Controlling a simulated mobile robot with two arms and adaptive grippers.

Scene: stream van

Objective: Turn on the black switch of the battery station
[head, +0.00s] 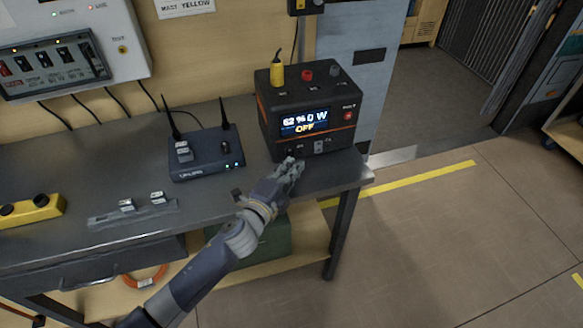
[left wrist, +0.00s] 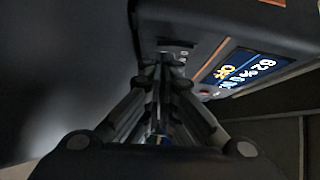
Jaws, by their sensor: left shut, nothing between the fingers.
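The battery station (head: 311,110) is a black box with orange trim on the right end of the bench. Its lit display (head: 305,122) reads "62 % 0 W" and "OFF". Small controls sit in a row under the display, a greyish one (head: 319,146) among them; I cannot tell for certain which is the black switch. My left gripper (head: 292,163) is shut and empty, low in front of the station's front face. In the left wrist view the fingertips (left wrist: 163,60) are close to the front panel beside the display (left wrist: 238,75); contact cannot be told. My right gripper is not in view.
A router (head: 206,153) with two antennas stands left of the station. A grey strip with two small blocks (head: 133,212) and a yellow button box (head: 30,210) lie farther left on the bench (head: 70,160). A wall panel (head: 65,60) hangs behind. The floor to the right is clear.

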